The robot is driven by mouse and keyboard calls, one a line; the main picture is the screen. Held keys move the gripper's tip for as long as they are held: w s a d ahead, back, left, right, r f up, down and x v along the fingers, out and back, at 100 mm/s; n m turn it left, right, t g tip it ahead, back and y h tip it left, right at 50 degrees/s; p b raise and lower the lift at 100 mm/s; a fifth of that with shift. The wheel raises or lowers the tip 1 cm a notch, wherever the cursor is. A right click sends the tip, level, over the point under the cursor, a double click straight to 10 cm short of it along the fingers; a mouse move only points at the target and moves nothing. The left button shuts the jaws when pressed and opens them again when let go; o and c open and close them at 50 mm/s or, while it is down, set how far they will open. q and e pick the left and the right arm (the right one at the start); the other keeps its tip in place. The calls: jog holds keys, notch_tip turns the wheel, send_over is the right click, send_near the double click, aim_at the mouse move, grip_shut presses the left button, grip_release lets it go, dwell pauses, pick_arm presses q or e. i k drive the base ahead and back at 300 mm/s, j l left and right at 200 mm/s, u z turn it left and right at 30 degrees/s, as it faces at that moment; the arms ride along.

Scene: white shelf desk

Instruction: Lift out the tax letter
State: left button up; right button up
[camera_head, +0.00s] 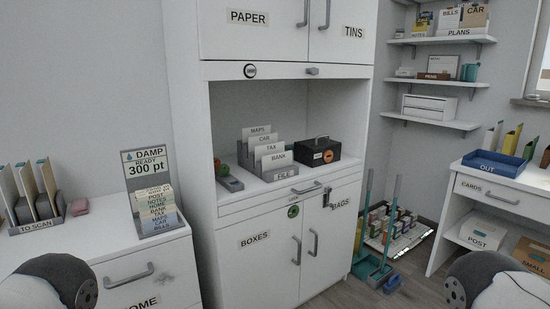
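A letter or divider labelled TAX (268,150) stands upright in a grey file holder (285,187) in the open niche of the white cabinet. It is between the CAR card (262,138) behind and the BANK card (277,158) in front, with MAPS (258,130) at the back. Its lower part is hidden by the BANK card. The holder's front label looks like FILE but is small. Only parts of my arms show at the bottom corners; neither gripper is in view.
A black box with a handle (318,152) stands right of the holder, and a small grey device (230,180) stands left. A shallow drawer front (300,192) lies below the niche. On the left unit, a DAMP card rack (158,222) also has a TAX tab. Brooms (362,225) lean at right.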

aim_at(273, 149)
jog(key=i+u, duration=0.1)
jog(key=i, duration=0.5)
jog(key=i+u, duration=0.15)
jog(key=i, duration=0.4)
jog(key=i+l+u, duration=0.1)
jog(key=i, duration=0.45)
jog(key=l, duration=0.1)
